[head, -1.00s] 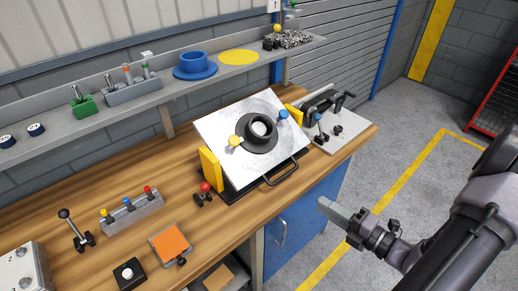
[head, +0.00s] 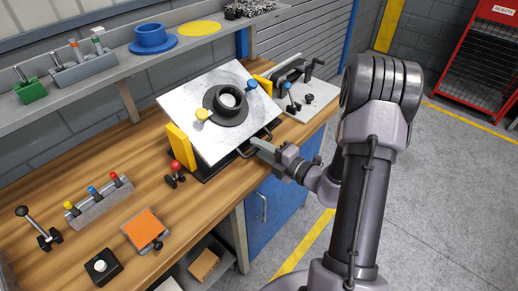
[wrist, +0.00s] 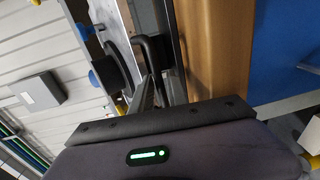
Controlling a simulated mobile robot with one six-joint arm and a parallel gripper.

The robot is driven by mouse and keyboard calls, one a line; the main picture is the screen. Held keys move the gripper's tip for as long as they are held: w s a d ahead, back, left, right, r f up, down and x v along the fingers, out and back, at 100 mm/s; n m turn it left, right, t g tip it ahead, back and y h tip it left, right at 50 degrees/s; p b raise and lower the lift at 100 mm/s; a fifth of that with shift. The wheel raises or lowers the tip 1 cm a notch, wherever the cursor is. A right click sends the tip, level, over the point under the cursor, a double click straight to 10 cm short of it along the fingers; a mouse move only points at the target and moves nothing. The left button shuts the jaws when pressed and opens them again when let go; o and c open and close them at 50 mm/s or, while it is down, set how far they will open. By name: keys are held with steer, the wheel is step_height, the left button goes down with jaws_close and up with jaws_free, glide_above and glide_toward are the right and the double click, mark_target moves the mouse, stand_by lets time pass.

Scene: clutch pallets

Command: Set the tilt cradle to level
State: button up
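The tilt cradle's grey metal plate (head: 182,104) is tilted, sloping down toward the front of the bench, between yellow side brackets (head: 180,145). It carries a black ring (head: 212,103), a yellow knob (head: 202,114) and a blue knob (head: 252,84). A black handle (head: 244,155) runs along its lower front edge. My gripper (head: 256,144) is at this handle, reaching in from the right. In the wrist view the black handle (wrist: 141,44) rises just beyond my fingertips (wrist: 160,80). Whether the fingers are apart or closed on it is unclear.
A red-knobbed lever (head: 175,167) stands left of the cradle, and a clamp fixture (head: 310,95) sits to its right. An orange pad (head: 146,229) and a block with coloured knobs (head: 100,203) lie on the bench. A shelf (head: 115,86) runs behind.

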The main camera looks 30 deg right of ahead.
jaws_close()
stand_by(1.4)
